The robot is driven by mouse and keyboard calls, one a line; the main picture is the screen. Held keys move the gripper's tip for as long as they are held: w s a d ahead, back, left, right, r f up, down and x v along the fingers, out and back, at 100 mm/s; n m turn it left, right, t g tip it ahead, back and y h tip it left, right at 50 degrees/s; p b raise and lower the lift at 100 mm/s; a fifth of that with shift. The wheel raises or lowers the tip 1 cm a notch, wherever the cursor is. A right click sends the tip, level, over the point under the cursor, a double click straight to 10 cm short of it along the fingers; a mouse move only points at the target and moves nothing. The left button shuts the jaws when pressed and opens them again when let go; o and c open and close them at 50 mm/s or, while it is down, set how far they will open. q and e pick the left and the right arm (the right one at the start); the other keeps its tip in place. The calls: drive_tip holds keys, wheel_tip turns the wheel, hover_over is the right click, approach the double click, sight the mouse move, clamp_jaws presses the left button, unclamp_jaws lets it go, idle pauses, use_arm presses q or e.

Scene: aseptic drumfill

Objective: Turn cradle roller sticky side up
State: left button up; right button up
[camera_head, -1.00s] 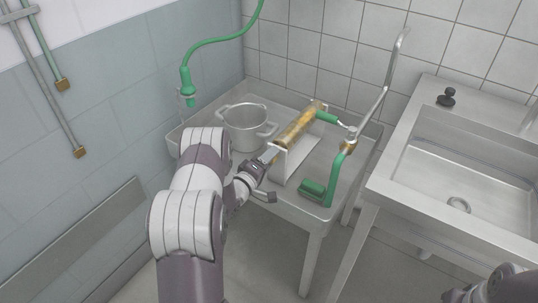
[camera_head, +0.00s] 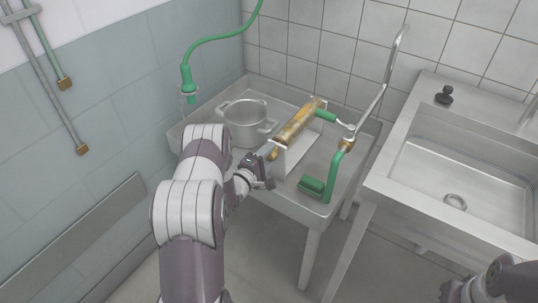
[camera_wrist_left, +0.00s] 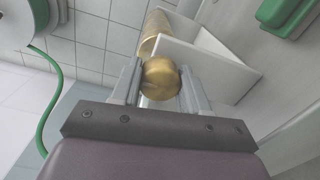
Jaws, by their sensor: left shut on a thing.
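The cradle roller (camera_head: 299,121) is a gold-brown cylinder lying in a white cradle (camera_head: 300,156) on the steel table. Its near end points toward my left gripper. My left gripper (camera_head: 268,155) is at that near end. In the left wrist view the fingers (camera_wrist_left: 160,85) stand on both sides of the round gold end (camera_wrist_left: 160,78) and are shut on it. The white cradle (camera_wrist_left: 205,62) shows just beyond. Which side of the roller is sticky I cannot tell. Of my right arm only a dark part shows at the lower right; its gripper is out of view.
A steel pot (camera_head: 246,122) stands left of the cradle. A sink (camera_head: 460,165) is further right. A green hose (camera_head: 187,78) hangs at left.

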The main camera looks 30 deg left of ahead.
use_arm(q)
drive_tip(key=shift+f, duration=0.1)
drive_tip(key=o, duration=1)
drive_tip(key=shift+o, duration=0.2)
drive_tip(key=s+a+p, duration=0.1)
drive_tip(key=s, duration=1.1)
drive_tip(key=shift+s+r+p, duration=0.2)
drive_tip(key=shift+s+p, duration=0.1)
drive_tip(key=shift+s, duration=0.05)
drive_tip(key=shift+a, duration=0.1)
